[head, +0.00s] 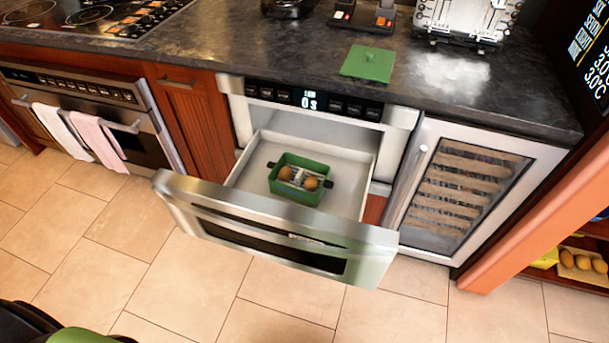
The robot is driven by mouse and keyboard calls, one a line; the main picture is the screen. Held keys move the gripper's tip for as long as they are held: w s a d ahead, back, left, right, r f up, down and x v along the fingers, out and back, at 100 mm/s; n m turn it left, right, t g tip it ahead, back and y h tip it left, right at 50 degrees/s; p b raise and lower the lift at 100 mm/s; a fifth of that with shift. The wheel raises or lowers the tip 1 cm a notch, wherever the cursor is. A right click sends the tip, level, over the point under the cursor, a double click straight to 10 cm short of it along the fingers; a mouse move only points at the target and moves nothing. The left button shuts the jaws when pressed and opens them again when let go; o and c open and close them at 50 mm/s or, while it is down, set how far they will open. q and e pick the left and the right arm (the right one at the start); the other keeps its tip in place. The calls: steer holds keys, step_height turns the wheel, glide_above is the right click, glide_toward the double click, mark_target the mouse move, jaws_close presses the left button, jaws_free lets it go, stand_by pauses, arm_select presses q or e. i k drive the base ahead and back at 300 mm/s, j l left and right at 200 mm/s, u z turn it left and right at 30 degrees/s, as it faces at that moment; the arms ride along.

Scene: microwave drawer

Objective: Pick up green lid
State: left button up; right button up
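A green container (299,196) sits uncovered inside the pulled-out microwave drawer (347,190). It holds two round brown items, with something pale and greyish between them. Neither gripper can be made out in the head view. Black and green parts at the bottom left edge are cut off, and I cannot tell a gripper there.
The drawer front (275,232) juts out over the tiled floor. A cooktop (85,15) is at the left, and a metal rack (464,20) stands behind the lid to the right. A glass-door cooler (465,190) is right of the drawer. Counter around the lid is mostly clear.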

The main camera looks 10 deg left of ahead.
mark_target(367, 63)
steer(key=i+l+u, duration=0.1)
steer(key=l, duration=0.25)
steer(key=i+l, duration=0.2)
steer(key=l, duration=0.15)
steer(key=i+l+u, duration=0.15)
steer(key=l, duration=0.2)
steer(key=i+l, duration=0.1)
steer(key=l, duration=0.25)
steer(key=u, duration=0.05)
